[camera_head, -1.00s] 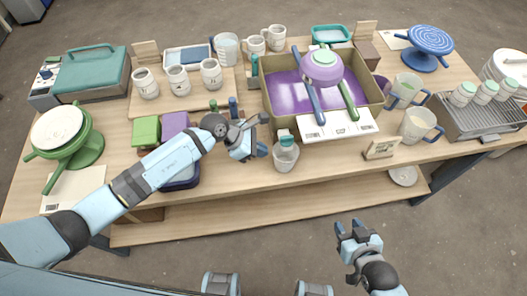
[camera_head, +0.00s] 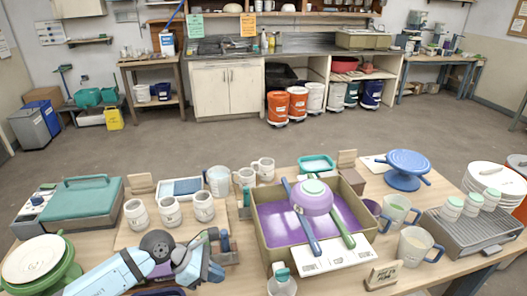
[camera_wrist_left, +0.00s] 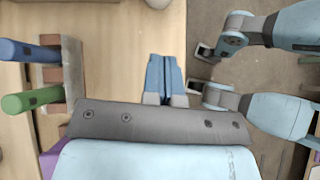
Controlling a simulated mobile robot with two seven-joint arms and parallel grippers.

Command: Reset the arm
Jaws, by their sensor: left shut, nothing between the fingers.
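My left arm comes in from the lower left in the head view. Its gripper (camera_head: 214,272) is over the front of the table, left of the tan basin (camera_head: 262,252). In the left wrist view its two blue fingers (camera_wrist_left: 165,75) lie together, shut and empty, over bare wood and touching no object.
A blue handle (camera_wrist_left: 28,51) and a green handle (camera_wrist_left: 30,99) stand close to the left gripper. White cups (camera_head: 169,212) stand behind it. A glass cup (camera_head: 282,284) stands in front of the basin. A green turntable (camera_head: 66,268) is at the left.

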